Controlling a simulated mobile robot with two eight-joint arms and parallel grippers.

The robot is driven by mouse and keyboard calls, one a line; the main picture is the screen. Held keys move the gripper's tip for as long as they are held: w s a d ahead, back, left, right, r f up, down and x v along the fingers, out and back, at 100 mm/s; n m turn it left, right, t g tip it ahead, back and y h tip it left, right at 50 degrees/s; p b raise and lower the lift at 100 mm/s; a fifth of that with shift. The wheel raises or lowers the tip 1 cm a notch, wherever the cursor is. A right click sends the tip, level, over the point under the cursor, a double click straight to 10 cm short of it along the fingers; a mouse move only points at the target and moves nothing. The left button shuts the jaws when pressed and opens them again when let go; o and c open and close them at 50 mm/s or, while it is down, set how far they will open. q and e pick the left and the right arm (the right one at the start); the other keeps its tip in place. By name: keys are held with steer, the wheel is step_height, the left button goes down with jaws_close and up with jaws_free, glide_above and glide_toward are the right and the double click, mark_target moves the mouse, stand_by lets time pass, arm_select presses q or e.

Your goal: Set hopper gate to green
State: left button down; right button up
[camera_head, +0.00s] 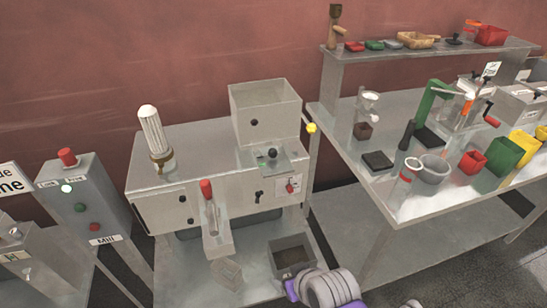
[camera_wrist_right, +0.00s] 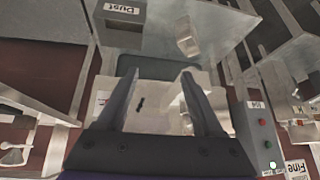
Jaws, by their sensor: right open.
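The hopper (camera_head: 265,110) is a pale open-topped box on top of the grey filler machine (camera_head: 165,205). Under it a small plate (camera_head: 285,160) carries a black ball knob (camera_head: 272,153); its colour marks are too small to read. A black lever (camera_head: 258,197) and a red switch (camera_head: 290,188) sit on the machine's front. My right arm shows at the bottom of the head view, with its fingers not clear there. In the right wrist view my right gripper (camera_wrist_right: 160,75) is open and empty, its fingers pointing towards the machine's front, apart from it. My left gripper is out of view.
A dark bin (camera_head: 292,255) stands on the lower shelf, labelled Dust in the right wrist view (camera_wrist_right: 122,25). The mill control box (camera_head: 85,205) is left; a crowded table (camera_head: 340,150) is right.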

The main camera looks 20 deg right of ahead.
steer(key=w+a+r+t+y+b, duration=0.1)
steer(key=w+a+r+t, duration=0.1)
steer(key=w, duration=0.3)
steer(key=w+a+r+t+y+b, duration=0.1)
steer(key=w+r+t, duration=0.1)
steer(key=w, duration=0.3)
steer(key=m+t+h+b, duration=0.2)
steer(key=m+t+h, duration=0.4)
steer(key=t+h, duration=0.15)
glide_toward(273, 156)
steer(key=shift+g, duration=0.35)
steer(key=x, duration=0.6)
steer(key=p+x, duration=0.1)
steer(key=x, duration=0.2)
steer(key=shift+w+r, duration=0.3)
steer(key=shift+w, duration=0.1)
jaws_close()
